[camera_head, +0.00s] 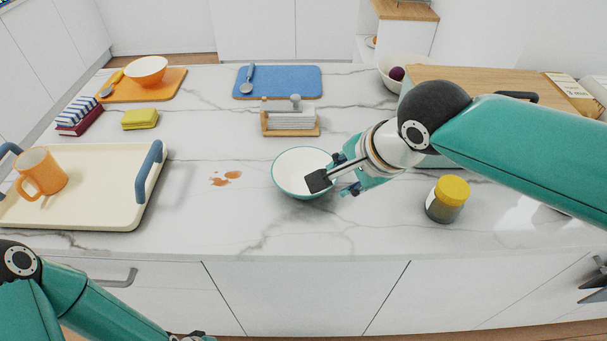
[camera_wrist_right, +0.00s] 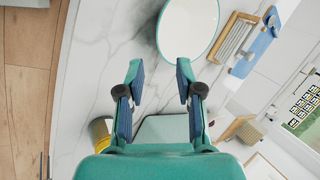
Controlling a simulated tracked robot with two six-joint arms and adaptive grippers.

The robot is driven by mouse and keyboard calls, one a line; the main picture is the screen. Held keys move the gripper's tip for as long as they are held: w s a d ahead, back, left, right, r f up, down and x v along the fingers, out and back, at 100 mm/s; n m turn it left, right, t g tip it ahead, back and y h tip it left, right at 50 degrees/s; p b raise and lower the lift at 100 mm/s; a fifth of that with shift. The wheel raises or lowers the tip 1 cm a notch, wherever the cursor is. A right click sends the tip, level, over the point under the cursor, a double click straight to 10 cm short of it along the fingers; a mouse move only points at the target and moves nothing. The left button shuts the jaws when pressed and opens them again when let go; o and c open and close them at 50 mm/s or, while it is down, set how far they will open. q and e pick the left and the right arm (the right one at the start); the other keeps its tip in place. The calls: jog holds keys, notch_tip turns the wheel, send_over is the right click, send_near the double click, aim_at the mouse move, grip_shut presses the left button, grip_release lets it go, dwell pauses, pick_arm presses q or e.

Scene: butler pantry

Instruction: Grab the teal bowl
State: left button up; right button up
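The teal bowl (camera_head: 296,168), white inside with a teal rim, sits upright on the marble counter near the middle. It also shows at the top of the right wrist view (camera_wrist_right: 188,25). My right gripper (camera_head: 335,178) is at the bowl's right side, with a dark finger part overlapping the bowl's right edge in the head view. In the right wrist view its two fingers (camera_wrist_right: 158,72) are spread apart with nothing between them, and the bowl lies beyond their tips. Contact cannot be told. My left arm is at the lower left; its gripper is out of frame.
A jar with a yellow lid (camera_head: 453,190) stands right of the bowl, below my right arm. A cream tray (camera_head: 110,180) with an orange mug (camera_head: 40,172) is at left. A wooden rack (camera_head: 290,129) stands behind the bowl. Brown stains (camera_head: 226,178) lie on the open counter left of it.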

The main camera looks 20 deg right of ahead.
jog(key=x, duration=0.9)
jog(key=shift+d+f, duration=0.15)
jog(key=shift+d, duration=0.15)
jog(key=shift+d+p+x, duration=0.1)
jog(key=shift+p+x, duration=0.1)
jog(key=shift+x, duration=1.2)
jog(key=shift+d+p+x, duration=0.15)
jog(key=shift+x, duration=1.2)
jog(key=shift+w, duration=0.2)
jog(key=shift+c, duration=0.2)
grip_shut()
